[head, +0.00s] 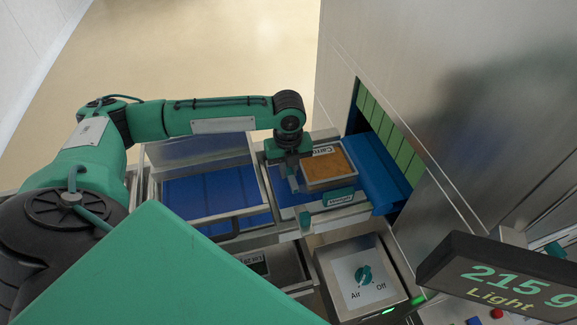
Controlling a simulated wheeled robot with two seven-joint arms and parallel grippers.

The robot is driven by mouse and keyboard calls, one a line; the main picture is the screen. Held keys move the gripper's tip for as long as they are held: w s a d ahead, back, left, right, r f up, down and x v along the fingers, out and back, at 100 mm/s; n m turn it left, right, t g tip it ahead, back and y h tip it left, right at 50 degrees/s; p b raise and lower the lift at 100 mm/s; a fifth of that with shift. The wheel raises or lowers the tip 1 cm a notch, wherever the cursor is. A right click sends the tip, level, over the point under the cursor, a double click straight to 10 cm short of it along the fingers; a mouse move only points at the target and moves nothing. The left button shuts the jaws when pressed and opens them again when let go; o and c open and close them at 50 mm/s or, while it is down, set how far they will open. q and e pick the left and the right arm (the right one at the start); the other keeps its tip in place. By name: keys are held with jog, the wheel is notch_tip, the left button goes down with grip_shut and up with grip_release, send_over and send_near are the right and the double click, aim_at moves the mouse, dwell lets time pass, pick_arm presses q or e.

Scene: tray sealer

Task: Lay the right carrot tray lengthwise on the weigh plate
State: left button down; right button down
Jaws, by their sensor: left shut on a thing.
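The carrot tray (329,168) is a clear-rimmed tray of orange contents with a white label reading "Carro" along its far edge. My left gripper (299,175) is shut on its left side. The tray is over the weigh plate (335,213), a pale metal part with a teal tag at its front. The tray hides most of the plate, and I cannot tell whether they touch. The display (510,282) reads "215 9" and "Light", cut off at the right. My right gripper is out of view.
A blue belt (372,180) runs right of the tray to a green strip curtain (388,137) in the steel machine. A metal-framed bin with a blue floor (205,192) lies to the left. An Air/Off switch box (362,277) stands in front.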

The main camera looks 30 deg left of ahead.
pick_arm(q)
jog(key=c, duration=1.3)
grip_release()
jog(key=c, duration=0.3)
notch_tip(320, 180, up, 7)
jog(key=p, duration=0.8)
